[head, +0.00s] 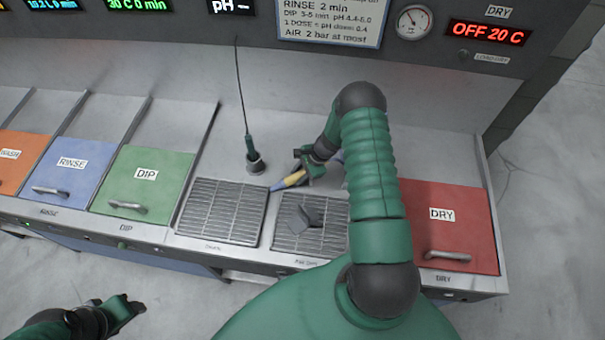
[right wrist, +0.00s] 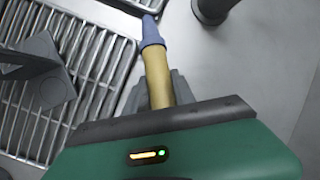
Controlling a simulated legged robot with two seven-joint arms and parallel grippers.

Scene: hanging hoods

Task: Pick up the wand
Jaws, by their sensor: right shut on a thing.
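The wand (head: 290,180) has a yellow body and a blue-grey tip. It also shows in the right wrist view (right wrist: 157,75), coming out from between my right fingers. My right gripper (head: 308,172) is shut on the wand, above the bench behind the gap between the two grates. The wand's tip points to the lower left in the head view, close to the corner of the left grate.
A left grate (head: 222,211) and a right grate (head: 285,238) are set in the bench. A grey bracket-like piece (head: 303,212) lies on the right grate. A probe in a dark holder (head: 255,162) stands behind. Green DIP (head: 145,182) and red DRY (head: 452,229) lids flank them.

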